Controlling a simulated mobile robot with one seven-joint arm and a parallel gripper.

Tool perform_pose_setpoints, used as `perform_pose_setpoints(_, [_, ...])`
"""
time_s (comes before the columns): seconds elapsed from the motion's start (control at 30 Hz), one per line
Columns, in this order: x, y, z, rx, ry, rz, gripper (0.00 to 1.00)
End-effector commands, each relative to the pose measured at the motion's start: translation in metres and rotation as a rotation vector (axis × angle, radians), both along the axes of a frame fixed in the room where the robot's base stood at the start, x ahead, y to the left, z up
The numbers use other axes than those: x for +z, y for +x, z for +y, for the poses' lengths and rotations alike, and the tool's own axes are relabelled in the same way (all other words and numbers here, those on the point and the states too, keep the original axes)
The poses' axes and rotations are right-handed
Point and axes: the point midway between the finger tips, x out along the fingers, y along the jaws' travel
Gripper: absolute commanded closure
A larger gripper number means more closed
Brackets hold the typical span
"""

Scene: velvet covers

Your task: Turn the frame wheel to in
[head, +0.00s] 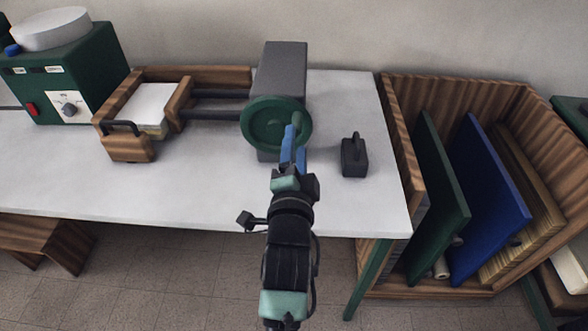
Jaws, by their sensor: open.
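The frame wheel (262,124) is a round dark green disc with a raised rim, on the front of a grey block (284,66) on the white table. A wooden frame (217,76) is to its left, joined to the block by dark rods (215,113). My gripper (294,135), with blue fingers, is in front of the wheel's lower right part and overlaps it in the picture. The fingers are open; a green knob or handle on the wheel shows just by their tips. I cannot tell whether they touch it. Part of the wheel is hidden behind the fingers.
A small dark block with a handle (354,157) stands right of the wheel. A green machine (72,78) with a dial is at the left. A wooden crate (397,135) holding green and blue boards adjoins the table's right edge. The front left of the table (90,190) is clear.

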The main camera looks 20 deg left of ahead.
Motion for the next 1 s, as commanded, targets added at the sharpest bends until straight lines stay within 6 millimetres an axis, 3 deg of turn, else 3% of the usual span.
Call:
perform_pose_setpoints(0.2, [-0.001, -0.040, -0.012, -0.001, -0.002, 0.002, 0.44])
perform_pose_setpoints(0.4, [-0.001, -0.060, -0.018, -0.001, -0.001, 0.003, 0.44])
perform_pose_setpoints(1.0, [0.000, -0.065, -0.019, -0.001, -0.001, 0.002, 0.44])
